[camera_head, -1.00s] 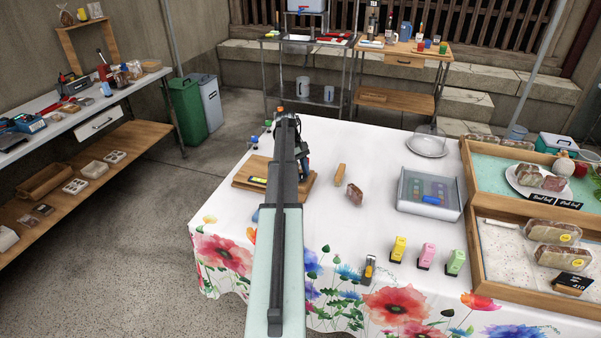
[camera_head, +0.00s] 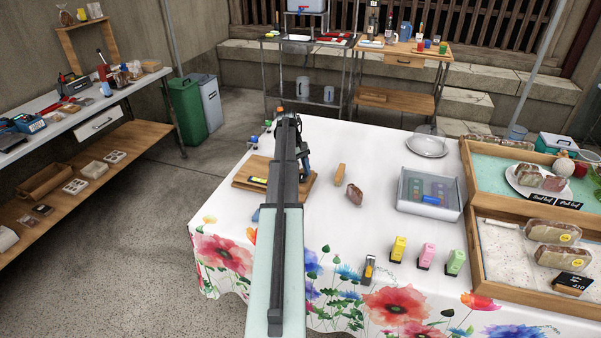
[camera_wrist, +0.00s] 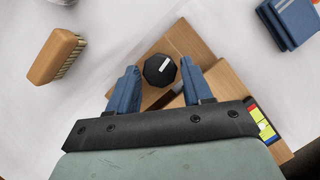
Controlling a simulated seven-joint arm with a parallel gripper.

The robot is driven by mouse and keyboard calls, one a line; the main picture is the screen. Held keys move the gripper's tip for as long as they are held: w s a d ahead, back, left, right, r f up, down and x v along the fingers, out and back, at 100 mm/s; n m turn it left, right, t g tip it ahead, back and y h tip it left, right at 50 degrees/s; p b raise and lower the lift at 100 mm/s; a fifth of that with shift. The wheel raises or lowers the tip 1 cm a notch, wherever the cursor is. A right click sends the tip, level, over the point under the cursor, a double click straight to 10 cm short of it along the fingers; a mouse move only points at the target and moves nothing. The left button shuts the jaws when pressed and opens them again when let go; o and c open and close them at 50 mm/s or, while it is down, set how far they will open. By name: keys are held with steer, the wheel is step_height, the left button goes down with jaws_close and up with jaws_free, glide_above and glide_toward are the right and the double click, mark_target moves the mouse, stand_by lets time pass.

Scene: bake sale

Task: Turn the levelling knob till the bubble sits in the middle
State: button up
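The levelling knob (camera_wrist: 159,70) is black and many-sided, with a white mark on top. It sits on a wooden board (camera_wrist: 178,38). My gripper (camera_wrist: 160,78) is open, with one blue finger on each side of the knob and visible gaps between. In the head view the vial (camera_head: 258,180) shows small at the left of the board (camera_head: 245,170); my arm hides the knob.
A wooden brush (camera_wrist: 58,57) lies left of the board, and blue items (camera_wrist: 290,22) lie upper right. In the head view a brown lump (camera_head: 354,194), a grey tray (camera_head: 430,208) and several small coloured stampers (camera_head: 427,256) stand to the right on the flowered cloth.

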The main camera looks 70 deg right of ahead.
steer(key=shift+r, duration=0.1)
steer(key=v, duration=1.1)
steer(key=shift+w+d+r, duration=0.2)
steer(key=shift+r, duration=0.15)
